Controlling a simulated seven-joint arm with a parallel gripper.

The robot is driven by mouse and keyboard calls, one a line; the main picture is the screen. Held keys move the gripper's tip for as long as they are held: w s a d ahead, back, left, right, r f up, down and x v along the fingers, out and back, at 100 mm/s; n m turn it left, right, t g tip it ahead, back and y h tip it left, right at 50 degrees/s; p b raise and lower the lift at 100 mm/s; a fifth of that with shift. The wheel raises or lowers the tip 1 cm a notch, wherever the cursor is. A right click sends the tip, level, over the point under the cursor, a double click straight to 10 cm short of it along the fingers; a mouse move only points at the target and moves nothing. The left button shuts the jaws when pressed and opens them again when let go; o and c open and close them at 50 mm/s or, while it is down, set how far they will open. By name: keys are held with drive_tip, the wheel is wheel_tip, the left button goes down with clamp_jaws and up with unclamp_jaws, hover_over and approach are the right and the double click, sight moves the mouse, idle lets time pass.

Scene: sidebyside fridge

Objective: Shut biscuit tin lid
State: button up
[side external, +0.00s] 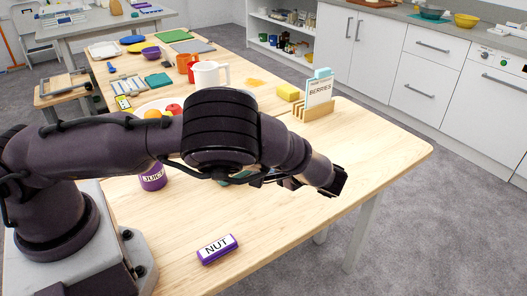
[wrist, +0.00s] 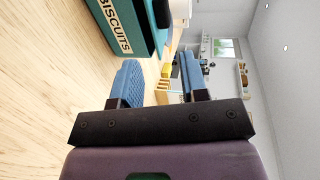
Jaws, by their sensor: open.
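The teal biscuit tin (wrist: 122,32), with a pale BISCUITS label, shows at the upper left of the wrist view. It is cut off by the picture's top edge, and I cannot make out how far its lid is open. My gripper (wrist: 161,76) has its two blue fingers spread apart with nothing between them. The tin lies beyond the fingertips, nearer the left finger, with no clear contact. In the side view my arm reaches across the table and hides most of the tin; only a small teal patch (side external: 228,182) shows under the arm.
A purple NUT box (side external: 217,249) lies at the table's front, and a purple JUICE container (side external: 153,178) stands beside my arm. A BERRIES card in a wooden rack (side external: 314,110), a yellow sponge (side external: 288,92) and a white pitcher (side external: 208,75) stand behind. The table's right end is clear.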

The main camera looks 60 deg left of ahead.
drive_tip(key=shift+c, duration=0.9)
drive_tip(key=a, duration=0.1)
drive_tip(key=a+r+n+g, duration=0.1)
drive_tip(key=a, duration=0.1)
drive_tip(key=shift+w+r+h, duration=0.15)
drive_tip(key=shift+w+h, duration=0.05)
drive_tip(key=shift+h, duration=0.1)
clamp_jaws()
drive_tip(key=s+a+r+n+t+h, duration=0.1)
drive_tip(key=a+r+n+t+h, duration=0.1)
drive_tip(key=a+r+n+h, duration=1.3)
drive_tip(key=d+f, duration=0.1)
drive_tip(key=f, duration=0.4)
drive_tip(key=d+f+n, duration=0.1)
drive_tip(key=f, duration=0.4)
drive_tip(key=d+f+n, duration=0.1)
drive_tip(key=d+f, duration=0.1)
drive_tip(key=f, duration=0.4)
drive_tip(key=shift+s+h, duration=0.1)
drive_tip(key=shift+h, duration=0.3)
